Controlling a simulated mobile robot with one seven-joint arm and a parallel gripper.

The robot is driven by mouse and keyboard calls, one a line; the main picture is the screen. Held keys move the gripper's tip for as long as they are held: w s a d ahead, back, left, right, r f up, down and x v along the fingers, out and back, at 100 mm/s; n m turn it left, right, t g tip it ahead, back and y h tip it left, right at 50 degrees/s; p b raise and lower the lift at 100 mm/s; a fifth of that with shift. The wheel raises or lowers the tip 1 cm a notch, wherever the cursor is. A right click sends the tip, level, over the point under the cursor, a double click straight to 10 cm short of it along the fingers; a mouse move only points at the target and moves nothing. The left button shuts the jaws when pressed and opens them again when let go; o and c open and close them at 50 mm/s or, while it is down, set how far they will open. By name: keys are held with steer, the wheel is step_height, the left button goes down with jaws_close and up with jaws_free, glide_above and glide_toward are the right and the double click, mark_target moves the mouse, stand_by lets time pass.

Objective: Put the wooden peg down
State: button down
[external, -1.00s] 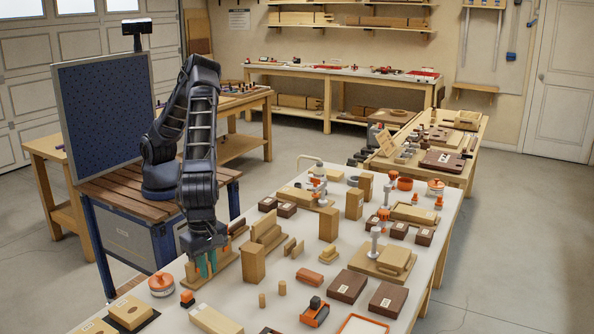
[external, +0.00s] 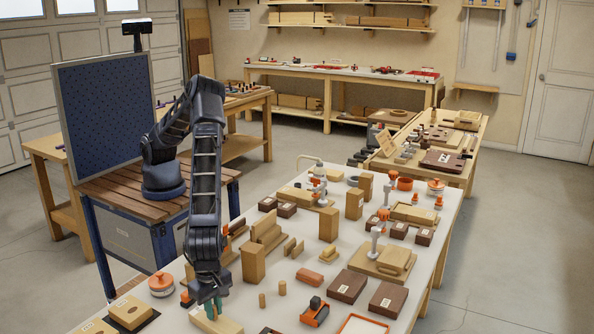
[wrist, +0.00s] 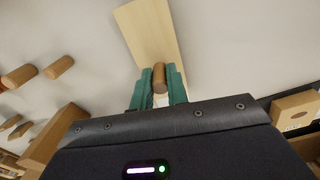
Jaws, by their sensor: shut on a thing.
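My gripper (wrist: 159,88) has green fingers shut on a brown wooden peg (wrist: 159,74), whose round end shows between the fingertips in the wrist view. A pale wooden board (wrist: 150,28) lies beyond the peg in that view. In the external view my gripper (external: 212,306) is low over the near part of the white bench, at the pale board (external: 222,324). The held peg cannot be made out there. I cannot tell whether it touches the board.
An orange tool (external: 315,312) lies further right.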

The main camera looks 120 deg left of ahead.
steer(key=shift+f, duration=0.35)
steer(key=c, duration=1.4)
jaws_free()
steer(key=shift+o, duration=0.2)
steer(key=shift+r, duration=0.1)
step_height(320, 180, up, 12)
steer(key=s+a+r+n+t, duration=0.1)
steer(key=s+a+r+n, duration=0.5)
steer(key=a+r, duration=0.35)
steer(key=s+a+r+n+t+y, duration=0.1)
steer(key=s+a+r+n, duration=0.6)
steer(key=a, duration=0.3)
steer(key=s+a+r+n, duration=0.5)
steer(key=a+r+n, duration=0.1)
steer(key=a+r, duration=0.35)
steer(key=s+a+n+t, duration=0.1)
steer(key=s+a+n, duration=0.5)
steer(key=s, duration=0.3)
steer(key=s+a+n, duration=0.6)
steer(key=s, duration=0.3)
steer(key=s+a+n+t+h, duration=0.1)
steer(key=s+a+n, duration=0.5)
steer(key=s, duration=0.4)
steer(key=shift+f+n+t, duration=0.3)
steer(key=shift+n, duration=0.3)
